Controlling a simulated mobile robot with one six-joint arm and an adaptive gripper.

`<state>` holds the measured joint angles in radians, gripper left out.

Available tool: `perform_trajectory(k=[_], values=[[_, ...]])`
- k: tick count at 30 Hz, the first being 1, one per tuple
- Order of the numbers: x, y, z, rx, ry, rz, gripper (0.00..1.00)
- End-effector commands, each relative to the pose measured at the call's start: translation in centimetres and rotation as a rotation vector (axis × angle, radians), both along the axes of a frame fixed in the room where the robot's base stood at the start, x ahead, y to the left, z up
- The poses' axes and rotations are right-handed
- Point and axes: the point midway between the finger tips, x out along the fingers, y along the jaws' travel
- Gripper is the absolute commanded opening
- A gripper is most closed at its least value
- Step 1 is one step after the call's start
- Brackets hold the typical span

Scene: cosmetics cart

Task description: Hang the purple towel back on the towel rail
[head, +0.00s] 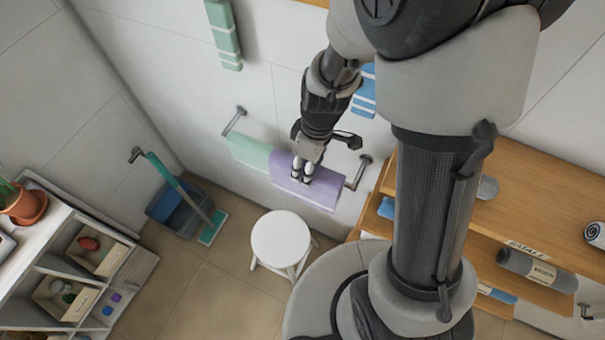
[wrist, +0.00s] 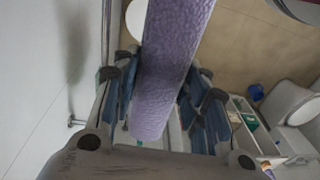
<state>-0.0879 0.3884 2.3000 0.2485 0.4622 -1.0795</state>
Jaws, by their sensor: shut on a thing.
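The purple towel (head: 322,193) is at the right part of the towel rail (head: 348,184), beside a pale green towel (head: 247,150) hanging on the left part. My gripper (head: 302,174) is over the purple towel's upper edge and shut on it. In the wrist view the purple towel (wrist: 170,58) runs as a folded strip between the fingers of my gripper (wrist: 163,105). The towel covers most of the rail behind it, so I cannot tell whether it rests on the rail or is just above it.
A white round stool (head: 281,238) stands on the floor below the rail. A wooden shelf unit (head: 540,180) is close on the right. A blue bucket (head: 172,207) and a white shelf with boxes (head: 90,250) are at left. Other towels hang higher on the wall.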

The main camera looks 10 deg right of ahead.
Motion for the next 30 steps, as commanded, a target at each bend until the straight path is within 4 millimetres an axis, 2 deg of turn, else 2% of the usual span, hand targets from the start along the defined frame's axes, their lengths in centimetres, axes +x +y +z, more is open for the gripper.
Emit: perform_trajectory(k=[30], values=[[8.3,-6.1,0.0,0.0,-0.001,-0.003,0.0]])
